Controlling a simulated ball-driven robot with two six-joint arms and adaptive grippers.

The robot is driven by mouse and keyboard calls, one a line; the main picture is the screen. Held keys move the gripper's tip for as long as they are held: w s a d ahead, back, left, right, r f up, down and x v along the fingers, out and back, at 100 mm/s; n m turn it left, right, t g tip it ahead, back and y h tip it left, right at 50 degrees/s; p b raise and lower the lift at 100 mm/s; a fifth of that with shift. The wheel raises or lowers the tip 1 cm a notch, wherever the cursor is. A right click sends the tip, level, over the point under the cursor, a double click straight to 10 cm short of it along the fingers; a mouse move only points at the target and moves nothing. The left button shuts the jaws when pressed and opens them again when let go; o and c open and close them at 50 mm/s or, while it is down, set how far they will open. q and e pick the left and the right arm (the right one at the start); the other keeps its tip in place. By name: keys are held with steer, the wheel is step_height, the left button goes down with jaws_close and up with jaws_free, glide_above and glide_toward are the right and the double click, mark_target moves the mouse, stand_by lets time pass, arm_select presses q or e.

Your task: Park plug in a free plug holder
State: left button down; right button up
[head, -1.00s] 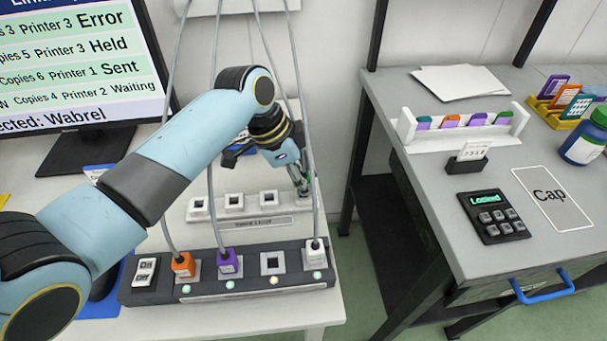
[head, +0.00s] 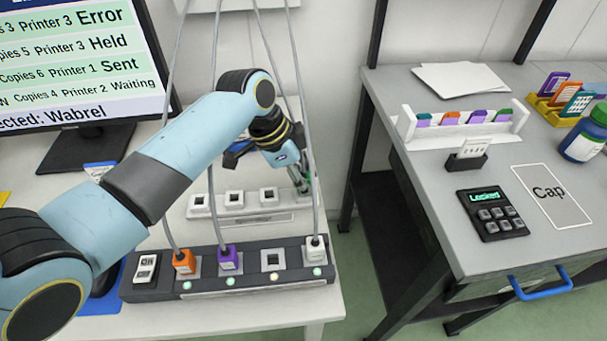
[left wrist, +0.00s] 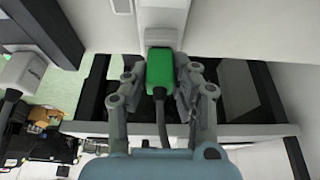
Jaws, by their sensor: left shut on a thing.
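My left gripper (head: 303,187) is shut on a green plug (left wrist: 159,72), which the left wrist view shows between the two fingers with its dark cable trailing toward the camera. In the head view the gripper is at the right end of the white plug holder row (head: 251,221). Three holders show empty there; the right end is hidden by the gripper. In the left wrist view the plug's front end is close to a white block (left wrist: 162,18); I cannot tell whether it is inserted. My right gripper is not in view.
A dark power strip (head: 215,284) in front carries an orange plug (head: 184,262), a purple plug (head: 229,258), an empty socket (head: 272,261) and a white plug (head: 315,247). Their cables hang from above. A grey desk (head: 430,215) with a keypad (head: 492,214) is right.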

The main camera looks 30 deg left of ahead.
arm_select(q)
steer(key=shift+f, duration=0.1)
stand_by(0.7)
steer(key=c, duration=1)
jaws_free()
steer(key=shift+o, duration=0.4)
steer(key=o, duration=0.4)
steer(key=shift+p, duration=0.35)
step_height(320, 180, up, 8)
steer(key=p, duration=0.8)
